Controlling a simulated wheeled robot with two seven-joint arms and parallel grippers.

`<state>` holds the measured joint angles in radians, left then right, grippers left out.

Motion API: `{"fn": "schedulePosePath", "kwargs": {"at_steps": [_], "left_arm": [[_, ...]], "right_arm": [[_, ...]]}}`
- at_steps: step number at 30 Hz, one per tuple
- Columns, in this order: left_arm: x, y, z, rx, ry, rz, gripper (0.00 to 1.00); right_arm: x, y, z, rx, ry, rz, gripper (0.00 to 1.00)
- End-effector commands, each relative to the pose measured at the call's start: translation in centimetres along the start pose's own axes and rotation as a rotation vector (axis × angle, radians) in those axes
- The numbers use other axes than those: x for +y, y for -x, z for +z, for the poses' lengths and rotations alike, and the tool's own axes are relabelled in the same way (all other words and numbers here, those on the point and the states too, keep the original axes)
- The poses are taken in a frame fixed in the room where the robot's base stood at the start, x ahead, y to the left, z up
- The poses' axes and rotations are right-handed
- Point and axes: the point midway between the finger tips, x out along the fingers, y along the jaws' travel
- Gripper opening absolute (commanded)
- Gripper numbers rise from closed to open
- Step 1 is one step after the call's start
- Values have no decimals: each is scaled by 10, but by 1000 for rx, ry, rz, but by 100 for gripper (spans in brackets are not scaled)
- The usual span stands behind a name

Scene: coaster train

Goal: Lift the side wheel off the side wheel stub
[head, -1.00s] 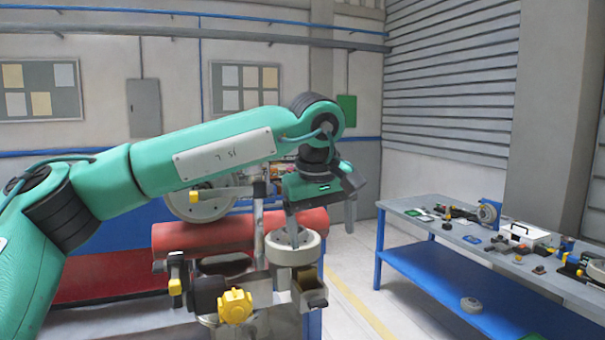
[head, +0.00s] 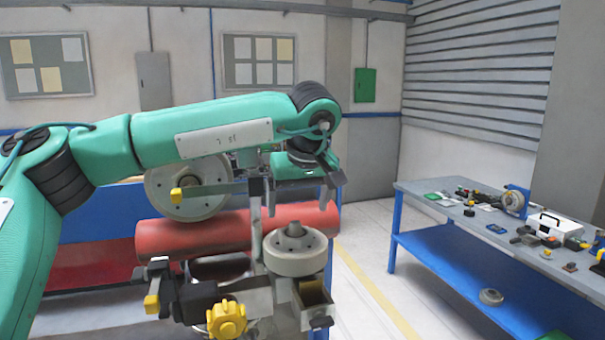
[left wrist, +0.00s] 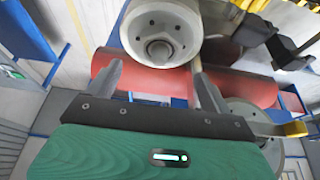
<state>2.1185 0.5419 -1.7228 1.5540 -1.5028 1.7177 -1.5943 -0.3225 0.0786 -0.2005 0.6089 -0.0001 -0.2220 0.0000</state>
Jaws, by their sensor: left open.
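The side wheel (head: 295,262) is a thick grey wheel lying flat, with holes around its hub, on a metal bracket in the head view. It also shows in the left wrist view (left wrist: 160,28), where the end of the side wheel stub (left wrist: 159,49) shows at its centre. My left gripper (head: 299,203) is open and empty, with its fingertips above and apart from the wheel's top. In the left wrist view, its fingers (left wrist: 160,68) are spread on either side of the wheel's lower edge. Most of the stub is hidden inside the wheel. My right gripper is not in view.
A red tube (head: 190,240) runs behind the wheel, and a larger upright grey wheel (head: 170,206) stands at its left. A yellow knob (head: 227,319) sits in front. A blue-framed workbench (head: 440,262) with several parts stands right, beyond clear floor.

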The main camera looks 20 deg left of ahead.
Motion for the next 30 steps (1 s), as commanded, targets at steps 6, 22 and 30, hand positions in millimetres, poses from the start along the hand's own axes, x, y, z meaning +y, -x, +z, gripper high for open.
{"fn": "schedulePosePath", "kwargs": {"at_steps": [6, 22, 30], "left_arm": [[0, -37, 0, -2, -3, -1, 84], [0, -66, 1, 0, -1, 1, 84], [0, -66, 0, 0, -1, 1, 40]], "right_arm": [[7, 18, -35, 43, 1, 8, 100], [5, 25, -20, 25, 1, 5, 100], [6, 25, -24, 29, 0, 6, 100]]}}
